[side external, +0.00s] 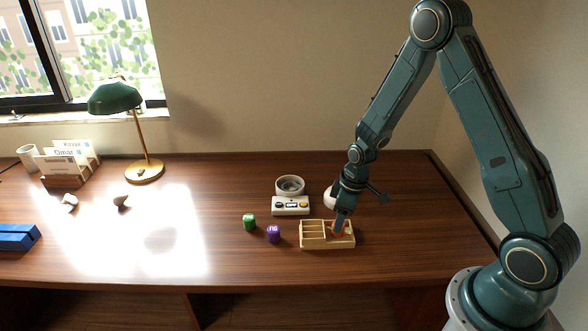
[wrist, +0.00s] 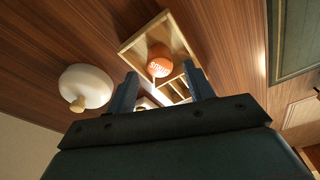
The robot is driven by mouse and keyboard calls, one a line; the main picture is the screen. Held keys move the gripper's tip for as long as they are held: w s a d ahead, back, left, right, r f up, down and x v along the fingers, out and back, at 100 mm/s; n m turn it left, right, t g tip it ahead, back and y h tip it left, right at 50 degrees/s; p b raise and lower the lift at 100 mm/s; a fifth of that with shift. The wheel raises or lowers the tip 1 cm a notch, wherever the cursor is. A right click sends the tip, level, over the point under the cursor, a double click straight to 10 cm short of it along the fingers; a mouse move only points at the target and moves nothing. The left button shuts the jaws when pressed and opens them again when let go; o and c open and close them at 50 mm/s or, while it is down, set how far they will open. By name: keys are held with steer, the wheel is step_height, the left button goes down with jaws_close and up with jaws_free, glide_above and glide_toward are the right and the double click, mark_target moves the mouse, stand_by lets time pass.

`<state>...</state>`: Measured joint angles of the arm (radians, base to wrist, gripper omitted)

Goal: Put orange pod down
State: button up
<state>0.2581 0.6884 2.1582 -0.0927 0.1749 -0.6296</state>
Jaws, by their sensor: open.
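The orange pod (wrist: 160,66), with white lettering on it, sits in the large undivided compartment of the wooden tray (wrist: 128,45). In the side external view the pod (side external: 337,232) is partly hidden by my gripper, in the right part of the tray (side external: 325,246). My gripper (side external: 340,222) points down over that compartment. In the wrist view its two fingers (wrist: 164,88) are apart, with the pod beyond them and clear space between. I cannot tell the exact gap between fingertips and pod.
A white rounded object with a knob (wrist: 86,86) stands beside the tray. A button box (side external: 290,206) and a round white dish (side external: 290,185) are behind it. A lamp (side external: 145,172) stands far left.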

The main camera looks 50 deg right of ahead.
step_height(320, 180, up, 10)
steer(key=s, duration=0.1)
steer(key=shift+s+d, duration=0.2)
steer(key=shift+d, duration=0.1)
stand_by(0.7)
steer(key=s+a+r+m+t, duration=0.1)
steer(key=s+a+r, duration=0.25)
steer(key=r, duration=0.45)
steer(key=s+a+r+m+t, duration=0.1)
steer(key=s+a+r, duration=0.1)
steer(key=s+r, duration=0.4)
steer(key=s+a+r+m+t, duration=0.2)
steer(key=s+r, duration=0.4)
steer(key=s, duration=0.4)
steer(key=shift+s+a+r+h, duration=0.2)
steer(key=shift+a+r+h, duration=0.2)
steer(key=shift+a, duration=0.1)
